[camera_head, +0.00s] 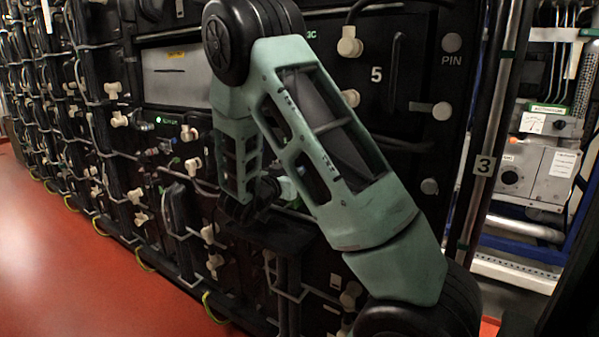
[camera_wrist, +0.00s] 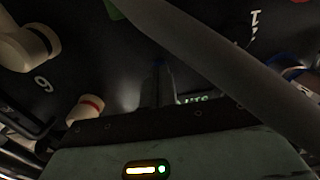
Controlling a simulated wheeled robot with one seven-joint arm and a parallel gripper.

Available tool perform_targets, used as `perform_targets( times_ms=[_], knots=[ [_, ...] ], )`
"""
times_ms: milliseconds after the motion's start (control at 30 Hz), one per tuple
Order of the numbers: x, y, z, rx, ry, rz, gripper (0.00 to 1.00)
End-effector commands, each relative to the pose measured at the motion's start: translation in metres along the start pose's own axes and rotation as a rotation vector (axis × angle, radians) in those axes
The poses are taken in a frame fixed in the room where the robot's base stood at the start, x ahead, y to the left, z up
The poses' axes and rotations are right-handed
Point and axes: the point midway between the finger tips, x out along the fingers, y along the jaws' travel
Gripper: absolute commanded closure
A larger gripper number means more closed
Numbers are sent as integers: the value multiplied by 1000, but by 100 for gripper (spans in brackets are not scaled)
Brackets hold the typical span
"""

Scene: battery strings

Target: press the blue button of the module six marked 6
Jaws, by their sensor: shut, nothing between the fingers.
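In the wrist view a white digit (camera_wrist: 41,84) on a dark module face (camera_wrist: 75,60) reads as a 9 or an upside-down 6. My gripper (camera_wrist: 161,78) shows as thin dark shut fingers close to that face, with nothing in them. Whether they touch it I cannot tell. A blue rounded part (camera_wrist: 296,72) shows at the right edge, partly cut off; I cannot tell whether it is a button. No blue button is clear in either view. In the head view my arm covers the area by the gripper.
A thick dark cable (camera_wrist: 225,70) crosses the wrist view beside the fingers. Pale connectors (camera_wrist: 85,108) stick out at left. In the head view a module marked 5 (camera_head: 376,73) is at upper right, racks with cables fill the left, and red floor (camera_head: 70,250) is clear.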

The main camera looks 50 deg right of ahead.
Motion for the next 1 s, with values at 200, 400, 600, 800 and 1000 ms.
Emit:
perform_targets(
  times_ms=[200,400,600,800,1000],
  knots=[
    [-16,0,-1,-1,0,-2,100],
    [-32,-1,-1,0,1,-2,100],
    [-47,0,-1,0,-1,-2,100],
    [-62,0,-1,-1,0,-1,100],
    [-75,0,0,-1,0,-1,100]
  ],
)
